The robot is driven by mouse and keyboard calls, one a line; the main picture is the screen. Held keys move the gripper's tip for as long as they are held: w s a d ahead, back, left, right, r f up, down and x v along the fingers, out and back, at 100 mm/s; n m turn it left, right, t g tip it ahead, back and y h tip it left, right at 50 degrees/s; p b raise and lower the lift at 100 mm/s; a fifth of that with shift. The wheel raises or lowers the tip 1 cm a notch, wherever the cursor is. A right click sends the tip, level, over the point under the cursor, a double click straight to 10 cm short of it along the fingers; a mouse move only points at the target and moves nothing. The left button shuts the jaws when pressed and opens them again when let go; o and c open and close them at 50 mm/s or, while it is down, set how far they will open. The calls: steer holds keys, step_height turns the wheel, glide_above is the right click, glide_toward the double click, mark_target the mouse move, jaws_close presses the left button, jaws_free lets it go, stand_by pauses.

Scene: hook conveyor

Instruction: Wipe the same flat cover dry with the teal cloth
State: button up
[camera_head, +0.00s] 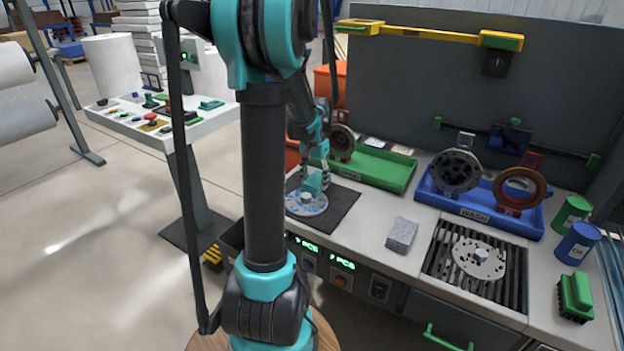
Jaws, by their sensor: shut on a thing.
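A round flat cover (294,208) with holes lies on a dark mat (342,208) at the middle of the bench. My arm reaches down to it from above. My gripper (314,187) is directly over the cover, shut on a small teal thing that looks like the teal cloth (313,181). The cloth is low over the cover, and I cannot tell whether it touches. The gripper hides part of the cover. A second flat disc with holes (488,265) lies on the slatted grate at the right.
A green tray (390,172) stands behind the mat, and a blue WASH tray (530,222) holds upright round parts. A stack of grey cloths (402,235) lies between mat and grate (437,264). Green (570,213) and blue (578,244) cans and a green brush (575,295) stand far right.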

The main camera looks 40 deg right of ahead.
steer(key=shift+s+d, duration=0.25)
steer(key=shift+s, duration=0.55)
steer(key=shift+s+d, duration=0.2)
steer(key=shift+s, duration=0.55)
steer(key=shift+w+a, duration=0.15)
steer(key=shift+w, duration=0.4)
steer(key=shift+w+a, duration=0.15)
steer(key=shift+w, duration=0.4)
steer(key=shift+w+a+f, duration=0.1)
steer(key=shift+w+a, duration=0.05)
steer(key=shift+w, duration=0.35)
steer(key=shift+w+a, duration=0.15)
steer(key=shift+w, duration=0.35)
steer(key=shift+s+d, duration=0.15)
steer(key=shift+s, duration=0.4)
steer(key=shift+s+d, duration=0.15)
steer(key=shift+s, duration=0.35)
steer(key=shift+s+d+f, duration=0.1)
steer(key=shift+s+d, duration=0.05)
steer(key=shift+s, duration=0.4)
steer(key=shift+s+d, duration=0.15)
steer(key=shift+s, duration=0.4)
steer(key=shift+r, duration=3.05)
